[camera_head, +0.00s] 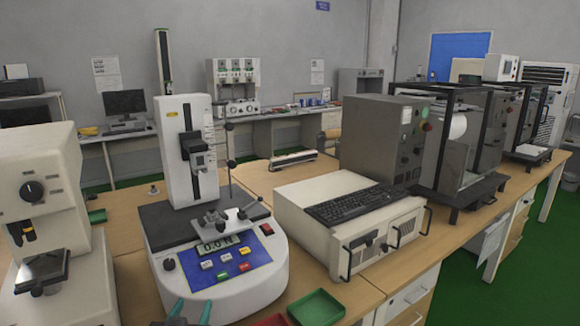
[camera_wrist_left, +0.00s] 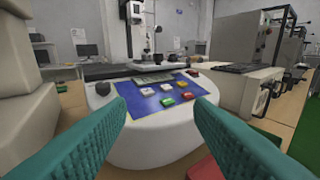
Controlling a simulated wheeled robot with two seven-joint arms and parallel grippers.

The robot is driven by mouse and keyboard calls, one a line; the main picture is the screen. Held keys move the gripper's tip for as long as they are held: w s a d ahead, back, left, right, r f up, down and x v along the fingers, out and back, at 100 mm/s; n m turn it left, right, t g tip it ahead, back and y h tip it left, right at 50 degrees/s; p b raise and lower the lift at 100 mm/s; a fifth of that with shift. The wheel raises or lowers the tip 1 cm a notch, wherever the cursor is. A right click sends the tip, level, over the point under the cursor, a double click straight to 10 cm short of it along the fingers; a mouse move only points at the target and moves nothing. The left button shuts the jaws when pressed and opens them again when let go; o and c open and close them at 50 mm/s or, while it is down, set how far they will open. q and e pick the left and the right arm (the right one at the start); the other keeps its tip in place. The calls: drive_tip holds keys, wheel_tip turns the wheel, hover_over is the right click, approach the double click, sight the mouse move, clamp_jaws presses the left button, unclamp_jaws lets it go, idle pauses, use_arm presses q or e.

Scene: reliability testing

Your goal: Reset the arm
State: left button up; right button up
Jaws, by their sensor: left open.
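My left gripper (camera_head: 190,311) shows at the bottom edge of the head view, with two teal fingertips apart and nothing between them. In the left wrist view its teal fingers (camera_wrist_left: 160,115) are spread wide, in front of a white test machine. The machine (camera_head: 230,285) has a blue panel (camera_head: 222,264) with several coloured buttons, a small display reading about 0.0 N (camera_head: 219,244), and a tall white column (camera_head: 187,150). The fingers are in front of the panel and appear apart from it. My right gripper is in neither view.
A white microscope-like device (camera_head: 45,200) stands left. A beige box with a black keyboard (camera_head: 352,204) stands right, with grey and black-framed machines behind it. A green tray (camera_head: 316,308) and a partly visible red tray (camera_head: 270,321) lie at the front edge.

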use_arm(q)
drive_tip(key=s+f+m+g, duration=0.1)
drive_tip(key=s+f+g, duration=0.7)
drive_tip(key=s, duration=0.6)
drive_tip(key=s+f+m+g, duration=0.1)
drive_tip(key=s+f+g, duration=0.5)
drive_tip(key=s+f, duration=0.7)
wheel_tip(320, 180, down, 21)
drive_tip(key=s, duration=0.3)
drive_tip(key=s+a+f+g, duration=0.1)
drive_tip(key=s+a+f, duration=0.1)
drive_tip(key=s+f, duration=0.6)
drive_tip(key=s+a+f+g, duration=0.1)
drive_tip(key=s+f, duration=0.7)
drive_tip(key=f, duration=0.2)
drive_tip(key=shift+s+a, duration=0.25)
drive_tip(key=shift+a, duration=0.1)
